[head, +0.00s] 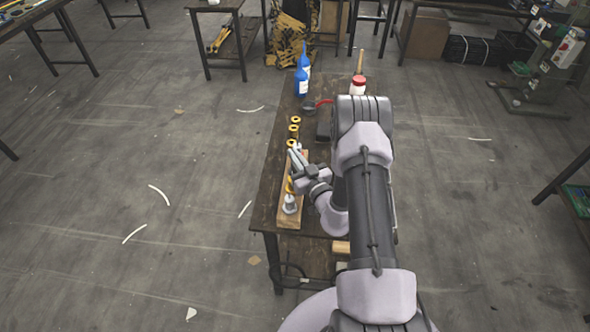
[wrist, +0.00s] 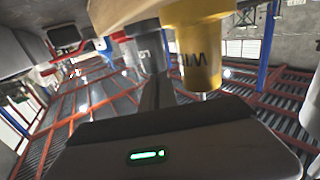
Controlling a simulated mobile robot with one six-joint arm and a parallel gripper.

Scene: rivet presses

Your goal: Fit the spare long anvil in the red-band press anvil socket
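My gripper (head: 299,160) is over a wooden block (head: 281,213) on the workbench. A pale grey round part (head: 290,204) stands at the block's near end, with a yellow part (head: 289,186) behind it. In the wrist view a yellow cylinder (wrist: 200,55) with dark lettering and a thin pin, and a dark grey lettered cylinder (wrist: 148,52), are close beyond my gripper body. I cannot tell which part is the spare long anvil. The fingertips are too small or hidden to tell their opening or any hold. The red-band press and its socket cannot be made out.
Several yellow-topped parts (head: 294,128) stand in a row behind the block. My arm hides the bench's right side. The floor at left is open.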

